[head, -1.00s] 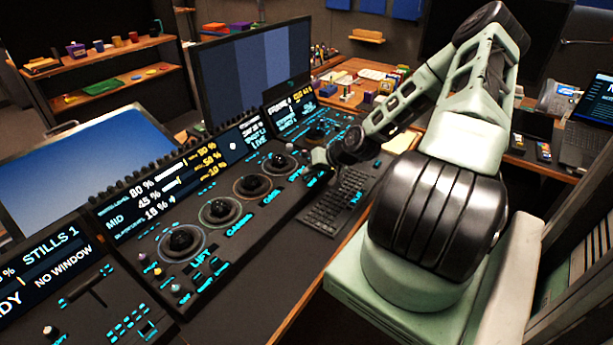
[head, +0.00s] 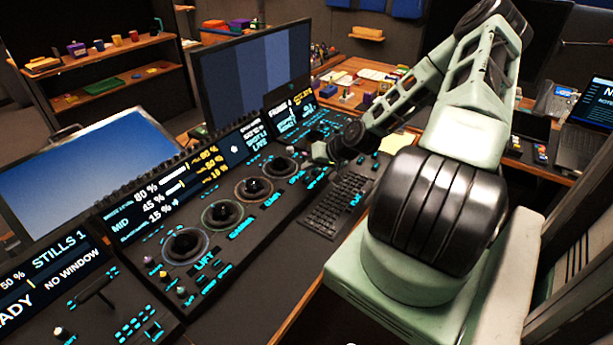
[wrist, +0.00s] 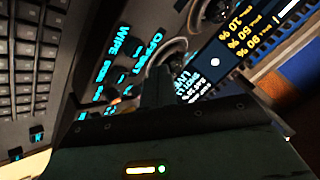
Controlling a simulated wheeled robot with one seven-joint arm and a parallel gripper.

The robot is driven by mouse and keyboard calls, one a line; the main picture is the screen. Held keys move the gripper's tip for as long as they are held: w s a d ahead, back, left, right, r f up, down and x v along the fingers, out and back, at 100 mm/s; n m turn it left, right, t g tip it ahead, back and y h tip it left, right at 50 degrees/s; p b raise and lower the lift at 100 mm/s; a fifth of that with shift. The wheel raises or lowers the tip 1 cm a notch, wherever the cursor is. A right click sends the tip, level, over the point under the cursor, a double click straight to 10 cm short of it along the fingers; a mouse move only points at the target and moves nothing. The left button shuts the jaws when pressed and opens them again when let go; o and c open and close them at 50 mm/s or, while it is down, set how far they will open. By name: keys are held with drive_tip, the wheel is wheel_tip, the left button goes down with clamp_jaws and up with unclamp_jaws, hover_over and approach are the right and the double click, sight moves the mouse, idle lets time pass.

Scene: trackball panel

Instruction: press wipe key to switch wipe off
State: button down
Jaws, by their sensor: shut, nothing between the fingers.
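The trackball panel (head: 225,215) has dark balls in rings, cyan lettering and small keys. The cyan WIPE label (wrist: 97,40) shows upper left in the wrist view, beside the OFFSET label (wrist: 130,46). Small cyan-lit marks (wrist: 104,70) lie just below it; I cannot tell which one is the wipe key. My gripper (head: 320,154) is over the far right part of the panel, near the last trackball (head: 279,166). In the wrist view its dark, shut fingers (wrist: 155,88) point at the panel, right of the WIPE lettering. Contact cannot be made out.
A black keyboard (head: 337,205) lies right of the panel, near my gripper. A readout screen (head: 165,190) with percentages stands along the panel's back. Large monitors (head: 255,72) rise behind. A lever (head: 97,288) stands on the left unit.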

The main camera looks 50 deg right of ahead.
wheel_tip(320, 180, up, 3)
drive_tip(key=shift+r+p, duration=0.15)
drive_tip(key=shift+p, duration=0.9)
drive_tip(key=s+a+r+n+g+y, duration=0.1)
drive_tip(key=a+r+n+g, duration=0.35)
drive_tip(key=a, duration=0.85)
drive_tip(key=a+r+n+g, duration=0.3)
drive_tip(key=a+r+n, duration=0.15)
drive_tip(key=a, duration=0.95)
drive_tip(key=s+a+r+n+h, duration=0.1)
drive_tip(key=s+a+r+n, duration=0.2)
drive_tip(key=s+a+r, duration=0.3)
drive_tip(key=s+a+r+n+g+h, duration=0.1)
drive_tip(key=s+a+r+n, duration=0.1)
drive_tip(key=s+a+r, duration=0.5)
drive_tip(key=s+a, duration=0.4)
drive_tip(key=s, duration=0.3)
drive_tip(key=shift+s+a+r+n, duration=0.15)
drive_tip(key=shift+s+n, duration=0.15)
drive_tip(key=shift+n, duration=0.1)
drive_tip(key=shift+g, duration=0.25)
